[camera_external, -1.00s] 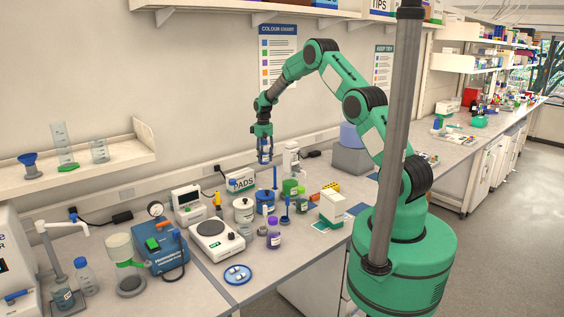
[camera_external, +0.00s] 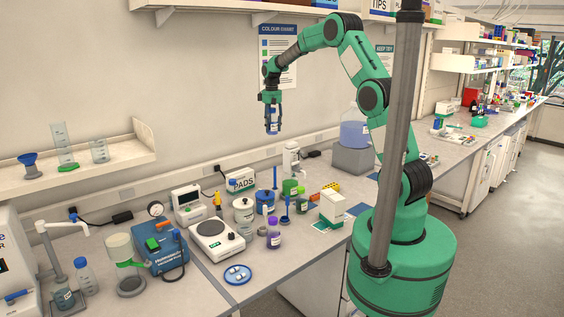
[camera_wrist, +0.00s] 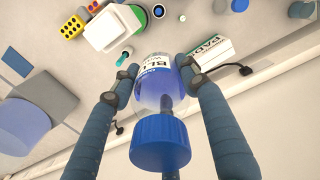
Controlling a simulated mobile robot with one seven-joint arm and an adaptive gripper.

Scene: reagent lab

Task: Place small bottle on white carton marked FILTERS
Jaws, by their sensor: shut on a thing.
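My gripper (camera_external: 272,128) is shut on a small bottle (camera_external: 272,122) with a white label and blue contents, held upright well above the bench. In the wrist view the bottle (camera_wrist: 160,76) sits between both fingers, and a blue cap (camera_wrist: 160,143) shows nearer the camera. Only part of the label's lettering shows. A white carton with a green lower band (camera_external: 332,208) stands on the bench, below and right of my gripper.
A PADS carton (camera_external: 240,182) stands near the wall. A large bottle (camera_external: 354,130) stands on a grey block behind. Air around the held bottle is clear.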

